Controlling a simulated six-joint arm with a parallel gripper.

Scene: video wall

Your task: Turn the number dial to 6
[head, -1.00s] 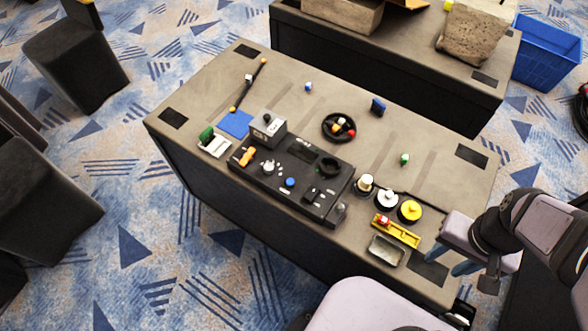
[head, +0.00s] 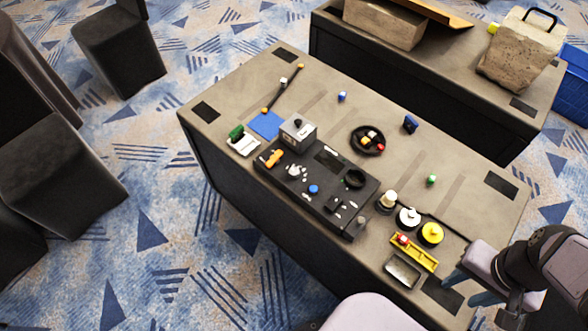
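A black control panel (head: 324,207) lies along the front of the grey table. A pale knob (head: 294,171) with white marks beside it sits on the panel's left half, and a round black dial or ring (head: 355,178) sits towards its right end. Numbers are too small to read, so I cannot tell which is the number dial or where it points. My gripper (head: 464,289) is at the lower right, over the table's right end, well away from the panel. Its two bluish fingers stand apart with nothing seen between them.
A grey box (head: 298,132) with a black knob stands at the panel's back left. White and yellow round pieces (head: 431,233), a yellow tray (head: 414,251) and a metal tray (head: 403,271) lie between panel and gripper. A black round tray (head: 368,139) stands behind the panel.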

